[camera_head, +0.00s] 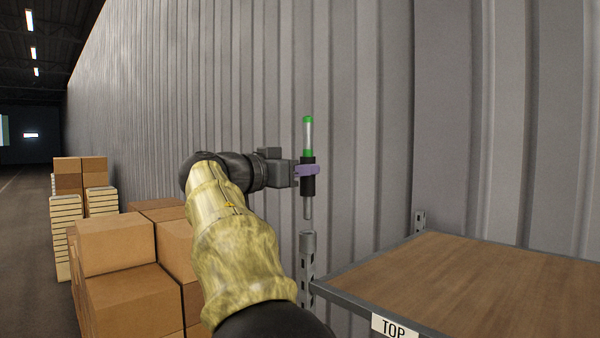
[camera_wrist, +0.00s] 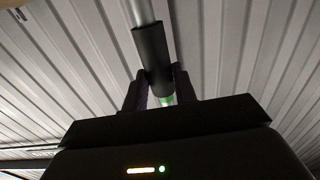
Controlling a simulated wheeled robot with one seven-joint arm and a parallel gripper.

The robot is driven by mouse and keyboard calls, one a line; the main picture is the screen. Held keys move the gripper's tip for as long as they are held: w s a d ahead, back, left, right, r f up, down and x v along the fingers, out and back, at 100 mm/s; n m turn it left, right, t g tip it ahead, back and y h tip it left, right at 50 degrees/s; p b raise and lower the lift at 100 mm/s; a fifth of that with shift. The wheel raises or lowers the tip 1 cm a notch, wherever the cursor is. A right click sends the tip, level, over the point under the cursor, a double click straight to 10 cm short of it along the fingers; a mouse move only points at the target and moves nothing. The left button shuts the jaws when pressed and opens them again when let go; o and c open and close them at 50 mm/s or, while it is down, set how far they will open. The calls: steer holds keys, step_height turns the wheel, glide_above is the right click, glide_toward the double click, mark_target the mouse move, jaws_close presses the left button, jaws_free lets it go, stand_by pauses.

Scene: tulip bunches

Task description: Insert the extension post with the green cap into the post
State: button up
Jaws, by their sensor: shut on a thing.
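The extension post (camera_head: 307,188) stands about upright in the head view, with a green cap at its top, a green band lower down, a black sleeve and a grey lower end. My gripper (camera_head: 307,170) is shut on its black sleeve from the left. The post (camera_head: 307,250) is a grey slotted upright at the shelf corner. The extension's lower end appears just above the post's top, with a small gap in the picture; depth alignment is hard to tell. In the wrist view, the black sleeve (camera_wrist: 152,52) sits between my fingers (camera_wrist: 155,88), with some green showing between them.
A wooden shelf (camera_head: 480,285) with a metal frame and a "TOP" label (camera_head: 394,327) lies right of the post. Another upright (camera_head: 420,221) stands at its back corner. Cardboard boxes (camera_head: 115,245) are stacked at left. A corrugated wall (camera_head: 250,90) is behind.

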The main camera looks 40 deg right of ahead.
mark_target(304, 198)
steer(key=shift+f+b, duration=0.8)
steer(key=shift+f, duration=0.1)
steer(key=shift+s, duration=0.1)
steer(key=shift+b, duration=0.35)
steer(key=shift+f+b, duration=2.3)
steer(key=shift+b, duration=0.4)
stand_by(0.4)
steer(key=o, duration=1.1)
steer(key=shift+o, duration=0.2)
steer(key=shift+r, duration=0.15)
steer(key=shift+r+p, duration=1.85)
steer(key=shift+r, duration=0.55)
steer(key=shift+r, duration=0.1)
